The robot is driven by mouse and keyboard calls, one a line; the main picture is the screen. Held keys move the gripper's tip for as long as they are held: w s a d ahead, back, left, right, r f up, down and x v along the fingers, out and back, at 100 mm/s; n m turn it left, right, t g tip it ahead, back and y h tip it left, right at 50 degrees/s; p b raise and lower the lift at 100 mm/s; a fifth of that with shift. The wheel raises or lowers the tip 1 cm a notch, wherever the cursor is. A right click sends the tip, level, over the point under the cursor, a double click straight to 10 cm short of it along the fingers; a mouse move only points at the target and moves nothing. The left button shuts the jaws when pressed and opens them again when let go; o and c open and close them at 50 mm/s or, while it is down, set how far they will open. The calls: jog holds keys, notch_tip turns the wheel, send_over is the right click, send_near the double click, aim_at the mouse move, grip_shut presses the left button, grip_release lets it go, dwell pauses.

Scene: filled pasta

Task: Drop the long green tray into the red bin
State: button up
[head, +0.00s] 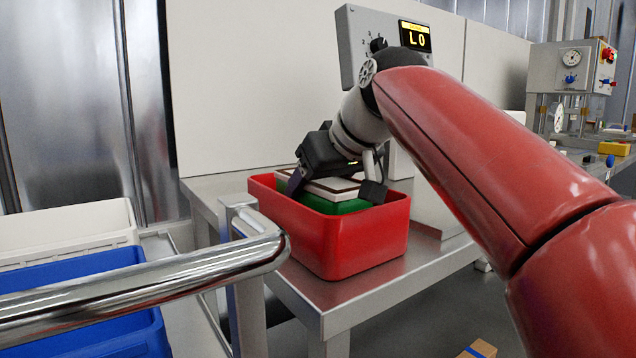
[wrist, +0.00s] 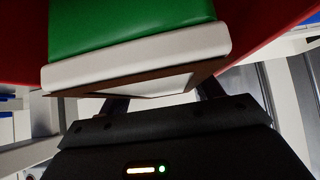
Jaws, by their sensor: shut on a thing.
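The red bin (head: 345,243) stands on a metal table near the middle of the head view. The long green tray (head: 338,205) shows as a green body with a white and brown edge, inside the bin's opening near rim height. My gripper (head: 335,190) is over the bin, shut on the tray. In the wrist view the tray's green face (wrist: 130,28) and white rim lie between my gripper's fingers (wrist: 160,98), with red bin wall (wrist: 262,25) around it. Whether the tray touches the bin floor is hidden.
A metal rail (head: 150,285) crosses the left foreground. Blue (head: 80,305) and white (head: 65,230) bins stand at the left. A grey box with a lit display (head: 415,37) is behind the arm. A bench with instruments (head: 570,80) is at the right.

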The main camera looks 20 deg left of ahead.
jog(key=shift+f, duration=0.2)
jog(key=shift+f+b, duration=0.6)
jog(key=shift+f, duration=0.45)
jog(key=shift+a+f+b, duration=0.1)
jog(key=shift+f+b, duration=1.05)
jog(key=shift+f, duration=0.1)
jog(key=o, duration=1.3)
jog(key=shift+o, duration=0.5)
jog(key=shift+s+d+r, duration=0.1)
jog(key=shift+s+d, duration=0.05)
jog(key=shift+d, duration=0.05)
jog(key=shift+r, duration=0.15)
